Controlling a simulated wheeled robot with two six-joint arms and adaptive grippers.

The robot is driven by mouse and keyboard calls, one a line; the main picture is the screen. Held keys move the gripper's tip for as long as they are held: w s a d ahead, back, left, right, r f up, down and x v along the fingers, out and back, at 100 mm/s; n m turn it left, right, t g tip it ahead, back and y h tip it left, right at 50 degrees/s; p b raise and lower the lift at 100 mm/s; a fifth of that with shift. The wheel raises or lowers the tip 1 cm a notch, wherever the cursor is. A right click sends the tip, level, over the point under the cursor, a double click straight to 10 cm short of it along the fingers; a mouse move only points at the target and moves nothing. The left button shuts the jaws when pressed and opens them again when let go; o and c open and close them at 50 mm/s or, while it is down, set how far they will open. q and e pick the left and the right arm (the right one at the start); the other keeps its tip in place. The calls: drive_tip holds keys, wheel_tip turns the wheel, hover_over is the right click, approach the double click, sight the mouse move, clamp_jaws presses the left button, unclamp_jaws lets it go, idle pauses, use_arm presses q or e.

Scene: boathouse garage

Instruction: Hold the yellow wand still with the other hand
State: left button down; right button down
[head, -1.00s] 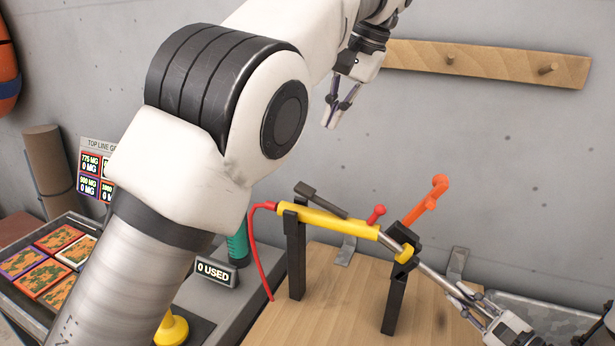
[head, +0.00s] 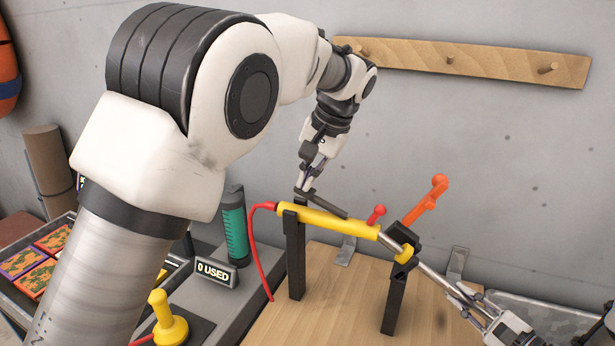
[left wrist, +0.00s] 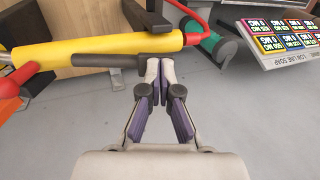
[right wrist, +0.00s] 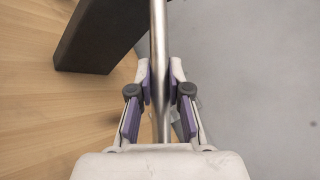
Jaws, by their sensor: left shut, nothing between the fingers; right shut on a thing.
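The yellow wand (head: 328,220) lies across two dark upright posts, with a red hose at its left end and a metal tube running down to the right. It also shows in the left wrist view (left wrist: 100,45). My left gripper (head: 305,187) is shut and empty, just above and behind the wand's left end, by a dark bar (head: 320,203) beside the wand. In the left wrist view its fingertips (left wrist: 153,62) are close to the dark bar. My right gripper (head: 462,298) is shut on the wand's metal tube (right wrist: 158,60), right of the right post.
The dark posts (head: 295,260) stand on a wooden bench top (head: 340,290). An orange lever (head: 430,203) rises by the right post. A green cylinder (head: 234,230), a "0 USED" sign (head: 213,272) and a yellow knob (head: 168,318) stand at left. A peg rail (head: 490,66) is on the wall.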

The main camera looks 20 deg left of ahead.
sight(319, 201)
use_arm(q)
drive_tip(key=a+f+h, duration=0.2)
drive_tip(key=shift+f+h, duration=0.15)
drive_tip(key=shift+h, duration=0.25)
drive_tip(key=shift+d, duration=0.2)
idle(5.1)
drive_tip(key=shift+r, duration=0.85)
drive_tip(key=d+r, duration=0.4)
drive_tip(key=r, duration=0.9)
drive_tip(key=shift+s+r, duration=0.15)
drive_tip(key=shift+r, duration=0.1)
